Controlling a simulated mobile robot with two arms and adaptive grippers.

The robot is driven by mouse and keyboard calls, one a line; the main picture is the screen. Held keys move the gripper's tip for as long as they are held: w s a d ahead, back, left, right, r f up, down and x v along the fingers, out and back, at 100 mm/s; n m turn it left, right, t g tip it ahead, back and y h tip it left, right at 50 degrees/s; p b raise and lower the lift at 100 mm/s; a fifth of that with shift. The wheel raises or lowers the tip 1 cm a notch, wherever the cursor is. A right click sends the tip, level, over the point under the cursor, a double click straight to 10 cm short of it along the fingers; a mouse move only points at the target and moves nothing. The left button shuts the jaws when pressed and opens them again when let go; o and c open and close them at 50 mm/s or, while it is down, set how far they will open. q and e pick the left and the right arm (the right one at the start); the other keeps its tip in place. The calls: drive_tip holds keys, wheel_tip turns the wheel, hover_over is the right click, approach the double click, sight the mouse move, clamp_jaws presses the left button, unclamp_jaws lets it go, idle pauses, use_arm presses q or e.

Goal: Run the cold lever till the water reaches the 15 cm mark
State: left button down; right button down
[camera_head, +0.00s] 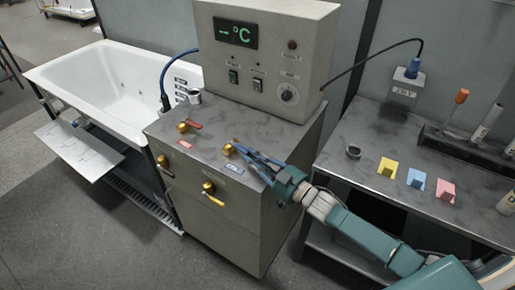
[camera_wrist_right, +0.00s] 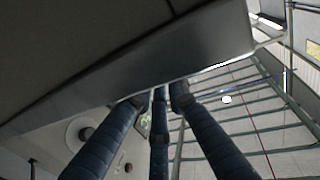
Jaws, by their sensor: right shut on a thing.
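The cold lever's brass hub (camera_head: 228,149) is on the grey cabinet top, behind a blue label (camera_head: 233,169). My right gripper (camera_head: 244,153) is shut at this lever, its dark fingers beside the hub and covering most of the handle. In the right wrist view the three fingers (camera_wrist_right: 158,95) converge below a grey edge, and the lever cannot be made out. The white bathtub (camera_head: 70,68) is at the left; no water or 15 cm mark can be made out in it. My left gripper is not in view.
A yellow lever (camera_head: 214,200) is on the cabinet's front. A bench (camera_head: 365,155) with coloured blocks is at the right.

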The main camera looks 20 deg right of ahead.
drive_tip(key=shift+s+a+r+m+t+h+p, duration=0.15)
drive_tip(key=shift+a+m+t+h+p, duration=0.15)
drive_tip(key=shift+a+m+h, duration=0.25)
drive_tip(key=shift+s+a+r+m+t+h+p, duration=0.15)
drive_tip(key=shift+a+m+t+h+p, duration=0.15)
drive_tip(key=shift+h, duration=0.35)
drive_tip(key=shift+a+f+m+h, duration=0.1)
drive_tip(key=shift+f+m+h, duration=0.15)
drive_tip(key=shift+h, duration=0.15)
drive_tip(key=c, duration=2)
unclamp_jaws()
drive_tip(key=shift+s, duration=0.1)
drive_tip(key=v, duration=1.2)
